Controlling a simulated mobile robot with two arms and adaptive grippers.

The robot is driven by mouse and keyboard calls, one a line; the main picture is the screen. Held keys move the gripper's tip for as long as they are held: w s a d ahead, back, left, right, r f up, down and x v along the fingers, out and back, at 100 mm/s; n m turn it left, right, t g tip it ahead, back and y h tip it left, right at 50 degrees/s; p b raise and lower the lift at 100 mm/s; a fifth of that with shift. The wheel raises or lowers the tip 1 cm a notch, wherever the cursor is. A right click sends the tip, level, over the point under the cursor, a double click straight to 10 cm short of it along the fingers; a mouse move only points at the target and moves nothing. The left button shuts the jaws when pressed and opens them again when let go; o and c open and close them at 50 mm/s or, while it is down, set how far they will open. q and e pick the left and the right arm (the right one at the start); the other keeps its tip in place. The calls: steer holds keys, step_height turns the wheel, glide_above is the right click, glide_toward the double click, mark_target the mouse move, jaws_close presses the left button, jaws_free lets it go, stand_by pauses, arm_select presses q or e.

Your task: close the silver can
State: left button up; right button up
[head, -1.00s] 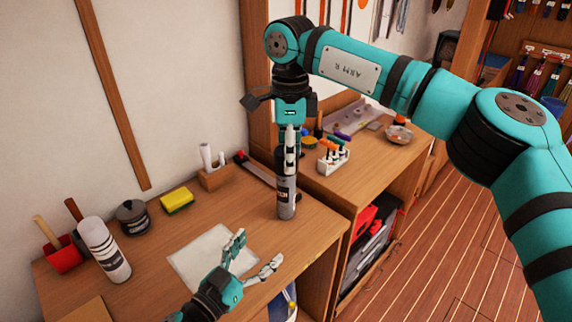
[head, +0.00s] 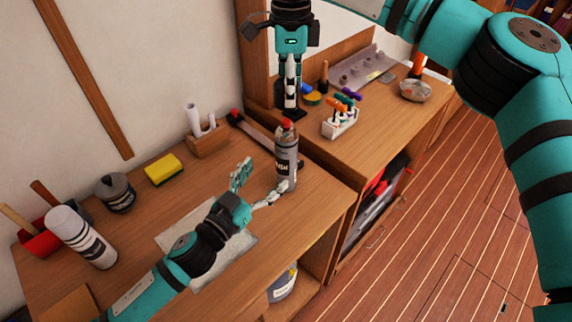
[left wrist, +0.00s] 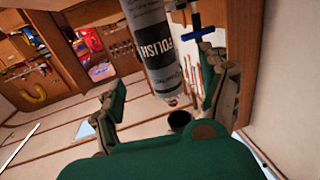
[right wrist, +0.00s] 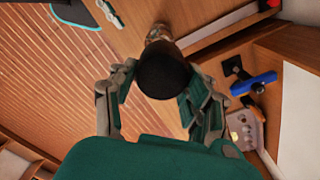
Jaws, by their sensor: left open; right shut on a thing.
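The silver can (head: 286,160), labelled POLISH, stands upright on the near bench with a small red top showing. My left gripper (head: 261,180) is open low beside the can, one finger close to its lower side; touching cannot be told. In the left wrist view the can (left wrist: 158,45) passes between the spread fingers. My right gripper (head: 290,98) points down above and apart from the can in the head view. In the right wrist view it is shut on a dark round cap (right wrist: 165,74). The fingers mostly hide this cap in the head view.
A white spray can (head: 80,238), a dark jar (head: 115,193) and a yellow sponge (head: 163,170) stand at the bench's left. A pale sheet (head: 240,250) lies under my left arm. A rack of coloured pens (head: 340,123) stands on the farther bench.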

mark_target(287, 152)
arm_select(q)
steer(key=x, duration=0.9)
steer(key=shift+w+d+r, duration=0.15)
steer(key=shift+d, duration=0.1)
jaws_close()
stand_by(0.4)
